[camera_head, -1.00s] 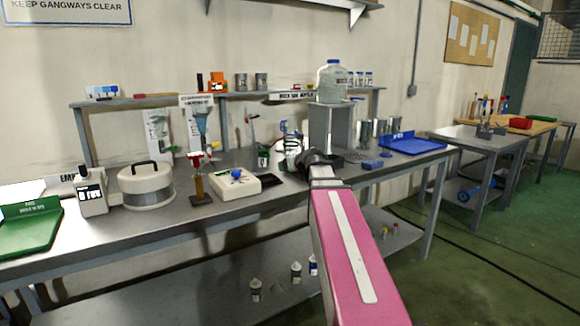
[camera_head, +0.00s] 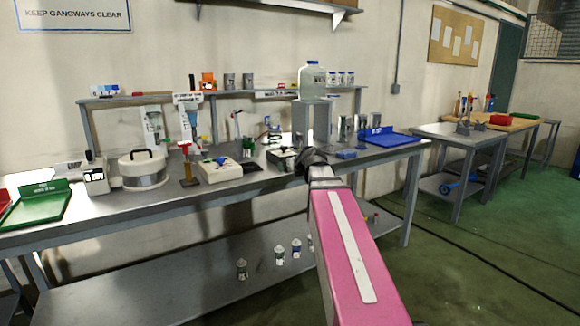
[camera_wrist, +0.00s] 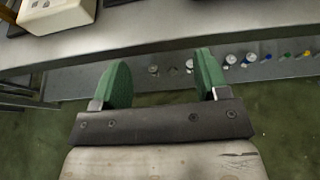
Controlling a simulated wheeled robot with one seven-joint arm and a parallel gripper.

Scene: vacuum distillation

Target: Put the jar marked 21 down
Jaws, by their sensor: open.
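My gripper (camera_wrist: 162,78) is open, its two green fingers apart with nothing between them. It is in front of the bench, short of its front edge in the wrist view. In the head view my arm hides the gripper. No number is readable, so I cannot tell which jar is marked 21.
The bench top (camera_head: 225,195) carries a white round vessel (camera_head: 142,170), a white device (camera_head: 219,169), a green tray (camera_head: 40,203) and a blue tray (camera_head: 378,137). A large clear bottle (camera_head: 312,82) stands on a raised stand. Open green floor lies right of the bench.

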